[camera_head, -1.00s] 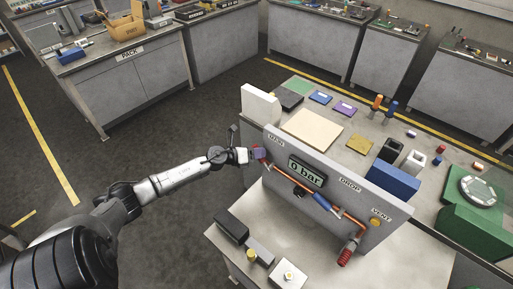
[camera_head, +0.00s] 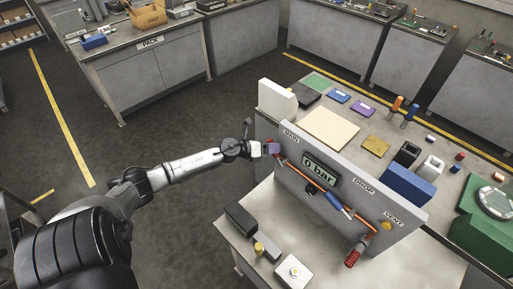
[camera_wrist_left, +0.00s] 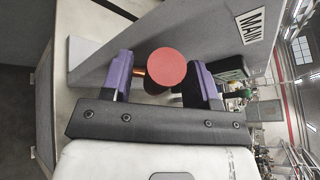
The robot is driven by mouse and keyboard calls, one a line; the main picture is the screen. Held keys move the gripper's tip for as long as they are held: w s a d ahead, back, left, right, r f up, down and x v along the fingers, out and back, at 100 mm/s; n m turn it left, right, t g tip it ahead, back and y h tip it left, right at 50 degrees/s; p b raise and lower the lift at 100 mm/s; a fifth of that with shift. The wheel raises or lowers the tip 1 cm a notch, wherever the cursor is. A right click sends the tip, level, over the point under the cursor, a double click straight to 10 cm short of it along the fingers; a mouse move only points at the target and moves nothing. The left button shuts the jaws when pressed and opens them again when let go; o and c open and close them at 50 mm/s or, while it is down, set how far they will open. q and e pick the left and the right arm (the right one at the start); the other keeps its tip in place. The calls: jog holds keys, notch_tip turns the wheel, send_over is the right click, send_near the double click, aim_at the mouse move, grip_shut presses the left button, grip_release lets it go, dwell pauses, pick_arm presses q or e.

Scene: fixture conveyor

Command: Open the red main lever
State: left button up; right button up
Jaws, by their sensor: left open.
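The red main lever shows in the left wrist view as a round red end (camera_wrist_left: 166,68) on a copper-coloured stem, beside the MAIN label (camera_wrist_left: 251,25). My left gripper (camera_wrist_left: 160,80) is open, with one purple finger on either side of the red end. The right finger looks closer to it; I cannot tell whether they touch. In the head view the left gripper (camera_head: 272,149) is at the left end of the grey panel (camera_head: 348,185), by the MAIN label, and largely hides the lever. My right gripper is not in view.
The panel carries a display (camera_head: 320,172) reading 0 bar, a blue sleeve (camera_head: 334,200) on the orange pipe and a red ribbed handle (camera_head: 353,256) near VENT. Dark blocks (camera_head: 240,216) and a white block (camera_head: 293,272) lie on the bench in front. Floor left of the bench is clear.

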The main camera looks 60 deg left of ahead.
pick_arm(q)
jog(key=b+v, duration=0.1)
jog(key=v, duration=1.2)
jog(key=shift+s, duration=0.15)
jog(key=shift+c, duration=0.4)
